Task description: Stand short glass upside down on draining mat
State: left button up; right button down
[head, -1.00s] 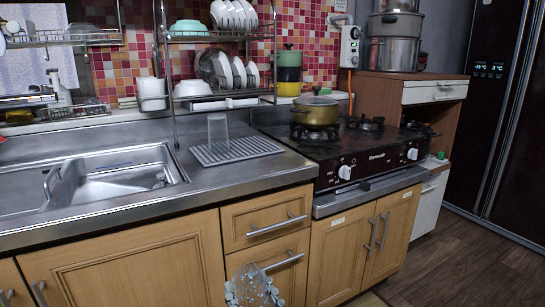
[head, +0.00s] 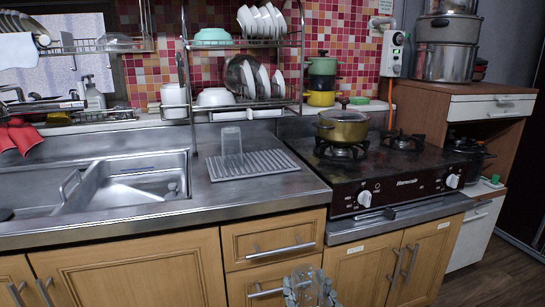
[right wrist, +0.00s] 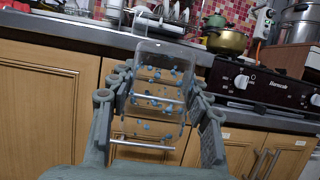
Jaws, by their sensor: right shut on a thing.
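A grey ribbed draining mat (head: 270,167) lies on the steel counter between the sink and the stove. A clear, plain taller glass (head: 231,145) stands at its left part. My right gripper (head: 310,290) is at the bottom edge of the head view, in front of the drawers and below the counter top. In the right wrist view its fingers (right wrist: 160,100) are shut on a clear short glass with blue dots (right wrist: 160,85). I cannot tell surely which end of this glass is the mouth. The short glass's lower part is cut off in the head view. My left gripper is not in view.
A wire dish rack (head: 245,105) with bowls and plates stands behind the mat. The sink (head: 125,185) is to the left. The stove (head: 400,180) with a gold pot (head: 342,127) is to the right. The mat's middle and right are bare.

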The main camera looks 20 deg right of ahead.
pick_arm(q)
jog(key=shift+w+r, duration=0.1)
pick_arm(e)
jog(key=shift+a+g, duration=0.1)
jog(key=shift+g, duration=0.2)
